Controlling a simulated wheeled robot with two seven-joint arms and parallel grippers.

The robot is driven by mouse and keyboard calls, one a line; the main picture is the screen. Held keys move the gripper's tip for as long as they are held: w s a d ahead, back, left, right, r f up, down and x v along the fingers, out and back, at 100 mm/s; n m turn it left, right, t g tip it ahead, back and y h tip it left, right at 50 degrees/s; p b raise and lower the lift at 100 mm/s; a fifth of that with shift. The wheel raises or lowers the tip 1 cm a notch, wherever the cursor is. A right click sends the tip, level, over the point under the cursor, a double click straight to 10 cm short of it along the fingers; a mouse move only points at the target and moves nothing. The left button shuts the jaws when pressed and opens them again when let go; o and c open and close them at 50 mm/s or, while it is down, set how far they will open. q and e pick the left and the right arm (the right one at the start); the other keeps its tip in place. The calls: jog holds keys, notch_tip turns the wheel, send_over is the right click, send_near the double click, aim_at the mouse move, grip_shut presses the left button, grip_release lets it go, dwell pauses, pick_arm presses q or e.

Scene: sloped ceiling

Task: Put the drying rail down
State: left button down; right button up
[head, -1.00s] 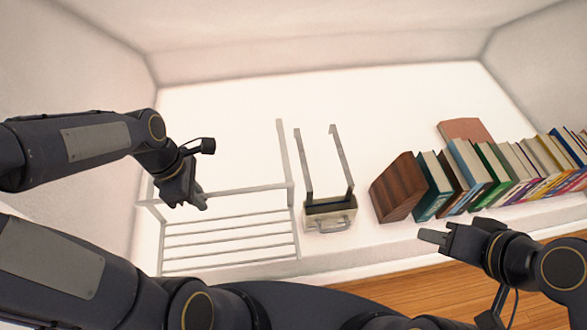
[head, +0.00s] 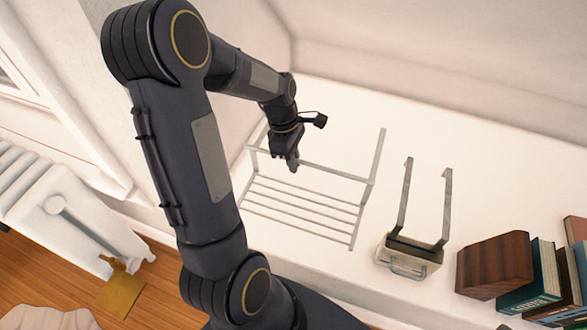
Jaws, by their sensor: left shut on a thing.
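The drying rail (head: 300,204) is a light grey metal frame with several parallel bars. It sits on or just over the white ledge (head: 335,270); I cannot tell if it touches. My left gripper (head: 291,162) is shut on its upper bar, near the left part of the rail. The fingers hide part of that bar. My right gripper is out of view.
A cream box with two upright metal hooks (head: 409,262) stands right of the rail. A brown wooden block (head: 494,264) and several books (head: 530,279) stand farther right. A white radiator (head: 66,220) is at the left. The ledge behind the rail is clear.

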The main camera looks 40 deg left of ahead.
pick_arm(q)
notch_tip(320, 180, down, 6)
jog(key=w+a+b, duration=0.1)
jog(key=w, duration=0.1)
jog(key=shift+a+f, duration=0.15)
jog(key=shift+a, duration=0.25)
jog(key=shift+w+b, duration=0.1)
jog(key=shift+b, duration=0.2)
jog(key=c, duration=1.5)
grip_release()
jog(key=shift+f, duration=0.1)
